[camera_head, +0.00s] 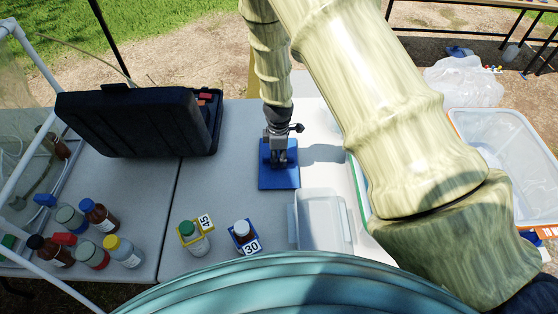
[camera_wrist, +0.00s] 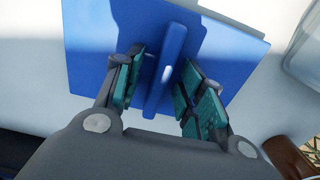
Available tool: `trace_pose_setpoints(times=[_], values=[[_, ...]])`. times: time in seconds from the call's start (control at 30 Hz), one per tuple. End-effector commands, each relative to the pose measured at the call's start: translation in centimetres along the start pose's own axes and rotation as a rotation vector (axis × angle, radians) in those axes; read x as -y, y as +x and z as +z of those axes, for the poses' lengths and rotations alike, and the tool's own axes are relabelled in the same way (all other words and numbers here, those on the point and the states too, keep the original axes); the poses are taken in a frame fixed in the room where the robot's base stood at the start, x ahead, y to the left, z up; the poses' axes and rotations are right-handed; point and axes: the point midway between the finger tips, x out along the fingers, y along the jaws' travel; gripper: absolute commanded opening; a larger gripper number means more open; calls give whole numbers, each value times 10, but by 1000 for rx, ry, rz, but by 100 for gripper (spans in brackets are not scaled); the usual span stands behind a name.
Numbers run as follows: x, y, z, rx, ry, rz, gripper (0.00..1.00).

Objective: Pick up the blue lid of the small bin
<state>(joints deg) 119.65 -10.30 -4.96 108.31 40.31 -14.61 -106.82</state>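The blue lid (camera_head: 285,181) lies flat on the white table, and it also fills the upper part of the wrist view (camera_wrist: 100,50). A raised blue handle (camera_wrist: 172,48) runs across its middle. My gripper (camera_head: 279,152) is over the lid, pointing down. In the wrist view my gripper (camera_wrist: 165,95) is open, with one teal-padded finger on each side of the handle and a gap showing on both sides. The small clear bin (camera_head: 320,222) stands uncovered, just in front and to the right of the lid.
A black open case (camera_head: 130,122) stands at the left. Two small bottles, by tags 45 (camera_head: 205,223) and 30 (camera_head: 252,247), stand in front. Several bottles (camera_head: 98,216) sit front left. A large clear bin (camera_head: 490,150) is at the right. My arm hides the table's right side.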

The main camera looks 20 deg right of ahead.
Motion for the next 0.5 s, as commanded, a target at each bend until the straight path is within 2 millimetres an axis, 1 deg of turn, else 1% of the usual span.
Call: trace_pose_setpoints(times=[0.03,0.17,0.2,0.23,0.5], values=[[0,0,0,0,0,0,36],[0,0,0,0,0,0,12],[0,0,0,0,0,0,5],[0,0,0,0,0,0,0],[0,0,0,0,0,0,0]])
